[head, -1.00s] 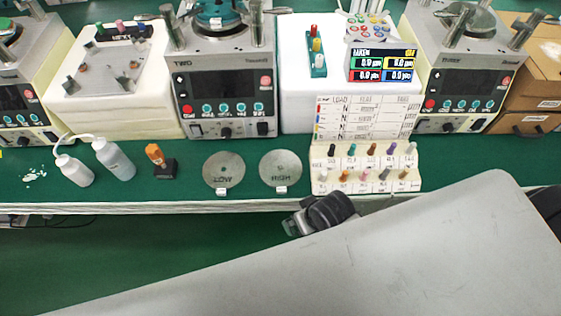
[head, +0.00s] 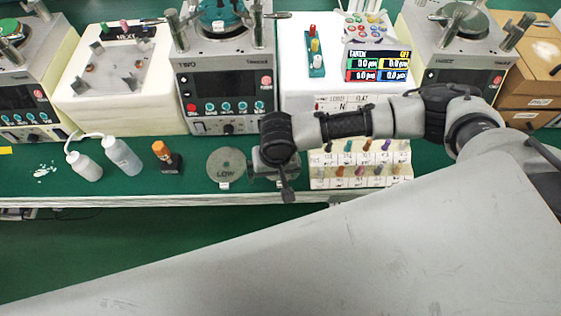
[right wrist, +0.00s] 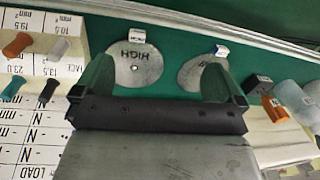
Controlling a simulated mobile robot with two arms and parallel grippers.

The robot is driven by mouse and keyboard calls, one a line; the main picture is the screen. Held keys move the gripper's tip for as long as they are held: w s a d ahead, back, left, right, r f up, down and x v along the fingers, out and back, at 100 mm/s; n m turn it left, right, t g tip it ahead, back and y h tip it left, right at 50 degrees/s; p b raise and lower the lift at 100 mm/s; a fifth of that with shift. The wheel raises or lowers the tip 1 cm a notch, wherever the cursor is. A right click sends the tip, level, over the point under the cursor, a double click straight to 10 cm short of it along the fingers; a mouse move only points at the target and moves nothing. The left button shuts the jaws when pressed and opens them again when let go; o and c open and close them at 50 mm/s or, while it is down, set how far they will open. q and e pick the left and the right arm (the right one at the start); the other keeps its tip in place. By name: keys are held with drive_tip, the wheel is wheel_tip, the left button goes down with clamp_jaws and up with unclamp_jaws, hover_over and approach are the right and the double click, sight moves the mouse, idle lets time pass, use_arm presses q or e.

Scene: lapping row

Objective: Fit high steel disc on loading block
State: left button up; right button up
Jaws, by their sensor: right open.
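The high steel disc (right wrist: 138,65), a flat grey round plate marked HIGH with a small white tag, lies on the green bench in the right wrist view. In the head view my right arm hides it. My right gripper (head: 272,165) is over that spot, between the LOW disc and the peg board. In the right wrist view its two fingers (right wrist: 157,76) are apart and empty, with the high disc between and beyond them. A white block (head: 105,85) with a grey plate and a NEXT sign stands at the back left; I cannot tell whether it is the loading block. My left gripper is not in view.
The LOW disc (head: 227,167) lies just left of my gripper. A peg board (head: 320,182) with coloured pegs is to the right. An orange-topped stamp (head: 165,155) and two white bottles (head: 123,157) stand left. Lapping machines (head: 225,95) line the back.

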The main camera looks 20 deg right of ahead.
drive_tip(key=w+d+m, duration=0.1)
drive_tip(key=d, duration=0.2)
drive_tip(key=h, duration=0.1)
approach(276, 178)
drive_tip(key=s+f, duration=0.1)
drive_tip(key=s+d, duration=0.1)
drive_tip(key=shift+s+d+f, duration=0.25)
drive_tip(key=shift+d+f, duration=0.05)
drive_tip(key=shift+f, duration=0.1)
drive_tip(key=shift+w+a+f+p, duration=0.1)
drive_tip(key=shift+f+p, duration=0.1)
drive_tip(key=shift+f, duration=0.8)
drive_tip(key=shift+w+a+f+p, duration=0.15)
drive_tip(key=shift+f+p, duration=0.1)
drive_tip(key=shift+f, duration=0.8)
drive_tip(key=shift+w+a+f+p, duration=0.1)
drive_tip(key=shift+f+p, duration=0.1)
drive_tip(key=shift+f, duration=0.8)
drive_tip(key=shift+c, duration=0.3)
